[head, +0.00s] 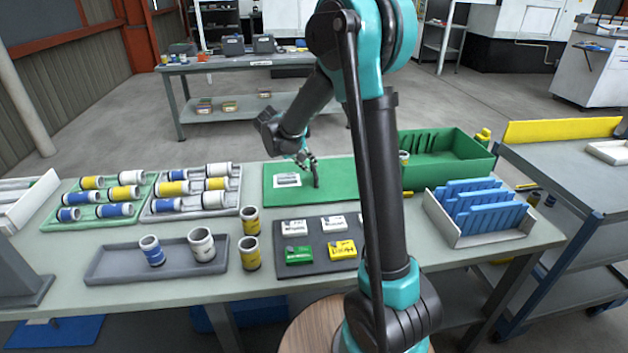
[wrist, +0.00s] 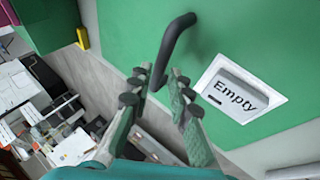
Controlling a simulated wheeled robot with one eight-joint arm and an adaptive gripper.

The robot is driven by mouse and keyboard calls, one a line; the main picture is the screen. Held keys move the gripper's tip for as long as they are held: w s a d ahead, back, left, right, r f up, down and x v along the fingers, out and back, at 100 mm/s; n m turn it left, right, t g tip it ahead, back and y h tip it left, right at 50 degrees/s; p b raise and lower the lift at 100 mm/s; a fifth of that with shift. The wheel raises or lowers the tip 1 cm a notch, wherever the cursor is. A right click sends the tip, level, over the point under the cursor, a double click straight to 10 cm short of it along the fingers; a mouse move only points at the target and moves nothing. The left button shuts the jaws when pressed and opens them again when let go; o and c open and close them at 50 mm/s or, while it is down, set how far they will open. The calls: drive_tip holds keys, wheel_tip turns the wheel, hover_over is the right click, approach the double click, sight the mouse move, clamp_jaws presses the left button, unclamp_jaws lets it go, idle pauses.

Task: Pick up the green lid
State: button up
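The green lid (head: 335,190) is a flat green panel lying near the back middle of the table. It carries a white label reading "Empty" (wrist: 238,95) and a dark bent bar handle (wrist: 176,42). The lid fills much of the wrist view (wrist: 245,35). My gripper (head: 309,160) is above the lid, pointing down at the handle. In the wrist view my gripper (wrist: 159,72) has its fingers apart, one on each side of the handle's near end. A gap shows between the fingers and the bar; contact is not clear.
An open green bin (head: 470,165) stands right of the lid, with a blue-divider tray (head: 478,215) in front. A dark tray of small boxes (head: 318,262) lies in front of the lid. Trays of cans (head: 190,207) are at left. My arm hides part of the table.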

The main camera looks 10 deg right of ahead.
sight(313, 168)
drive_tip(key=x, duration=0.4)
drive_tip(key=shift+s+f, duration=0.1)
drive_tip(key=shift+f, duration=0.1)
clamp_jaws()
